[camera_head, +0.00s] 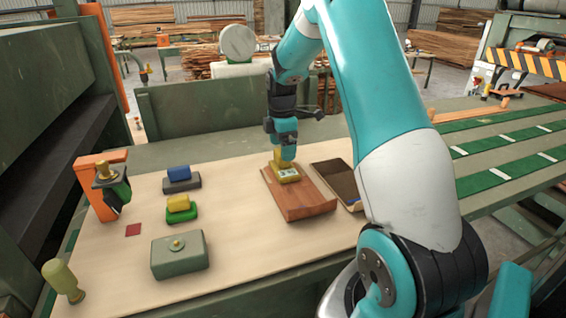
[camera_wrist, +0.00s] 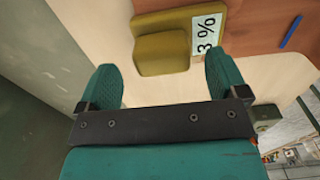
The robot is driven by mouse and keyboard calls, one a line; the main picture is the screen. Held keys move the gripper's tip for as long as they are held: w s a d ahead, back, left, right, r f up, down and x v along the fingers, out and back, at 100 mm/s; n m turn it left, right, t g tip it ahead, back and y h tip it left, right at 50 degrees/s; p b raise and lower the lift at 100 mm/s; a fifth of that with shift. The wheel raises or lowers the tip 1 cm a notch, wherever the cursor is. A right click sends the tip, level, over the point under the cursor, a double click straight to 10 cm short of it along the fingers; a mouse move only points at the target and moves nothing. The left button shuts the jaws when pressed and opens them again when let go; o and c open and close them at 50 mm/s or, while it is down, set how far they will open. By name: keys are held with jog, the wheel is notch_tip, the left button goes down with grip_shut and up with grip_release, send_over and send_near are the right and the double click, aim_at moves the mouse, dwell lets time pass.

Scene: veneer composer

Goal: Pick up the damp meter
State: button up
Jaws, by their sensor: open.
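The damp meter (camera_head: 286,173) is a yellow block with a pale display, lying on a reddish-brown veneer board (camera_head: 305,207) on the table. In the wrist view the damp meter (camera_wrist: 165,48) shows a raised yellow part and a white display reading "3 %". My gripper (camera_head: 285,155) is just above the meter in the head view. In the wrist view my gripper (camera_wrist: 165,80) has its two teal fingers apart, one toward each side of the meter's raised part. Nothing is held. Whether the fingers touch the meter cannot be told.
A dark tray (camera_head: 318,165) lies right of the board. Left on the table are a blue block (camera_head: 178,173), a yellow-and-green block (camera_head: 179,205), a grey-green box (camera_head: 180,256), a red square (camera_head: 133,230), an orange stand (camera_head: 90,178) and a green-handled tool (camera_head: 64,280).

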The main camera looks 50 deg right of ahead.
aim_at(284, 164)
jog(key=shift+a+f+p, duration=0.1)
jog(key=shift+f+p, duration=0.35)
jog(key=shift+f, duration=1.3)
jog(key=c, duration=1.1)
jog(key=shift+c, duration=0.4)
jog(key=shift+r, duration=0.2)
